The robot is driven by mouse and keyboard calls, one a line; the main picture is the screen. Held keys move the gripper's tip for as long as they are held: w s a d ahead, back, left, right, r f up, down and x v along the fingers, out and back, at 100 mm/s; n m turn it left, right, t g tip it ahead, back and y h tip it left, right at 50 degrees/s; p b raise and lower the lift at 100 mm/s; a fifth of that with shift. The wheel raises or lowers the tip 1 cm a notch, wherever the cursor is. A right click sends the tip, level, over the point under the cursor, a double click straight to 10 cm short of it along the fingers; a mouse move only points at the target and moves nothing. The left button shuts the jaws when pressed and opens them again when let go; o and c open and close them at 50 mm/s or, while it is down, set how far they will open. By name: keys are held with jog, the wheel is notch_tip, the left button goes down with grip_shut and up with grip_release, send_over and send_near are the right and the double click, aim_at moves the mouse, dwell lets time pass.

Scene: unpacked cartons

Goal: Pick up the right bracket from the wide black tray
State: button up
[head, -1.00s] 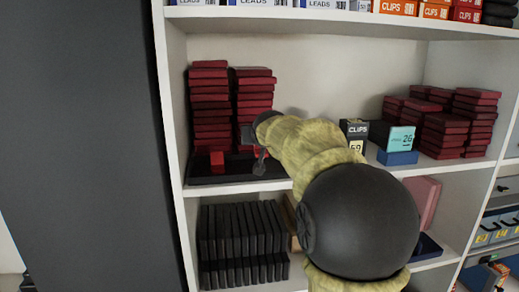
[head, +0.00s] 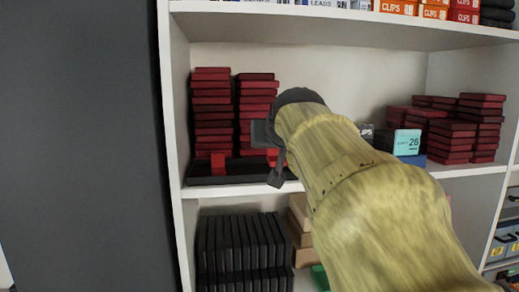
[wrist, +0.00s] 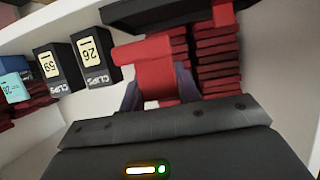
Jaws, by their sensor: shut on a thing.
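The wide black tray (head: 215,180) lies on the middle shelf at the left, in front of the red stacks. One red bracket (head: 218,162) stands in its left part. My gripper (head: 272,152) is at the tray's right end, partly hidden behind my wrist in the head view. It is shut on another red bracket, the right one (head: 272,158), which also shows between the fingers in the wrist view (wrist: 145,68). Whether this bracket still touches the tray is hidden.
Tall stacks of dark red boxes (head: 211,110) stand close behind the tray. Black clips boxes (wrist: 95,52) and a teal-labelled box (head: 407,142) stand to the right in the head view. More red stacks (head: 450,135) fill the right. The shelf above (head: 330,27) limits height.

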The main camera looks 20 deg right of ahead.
jog(key=s, duration=0.2)
jog(key=s+a+b, duration=0.1)
jog(key=s, duration=0.1)
jog(key=shift+s+a, duration=0.2)
jog(key=shift+s, duration=0.2)
jog(key=shift+w+d, duration=0.1)
jog(key=shift+w, duration=0.1)
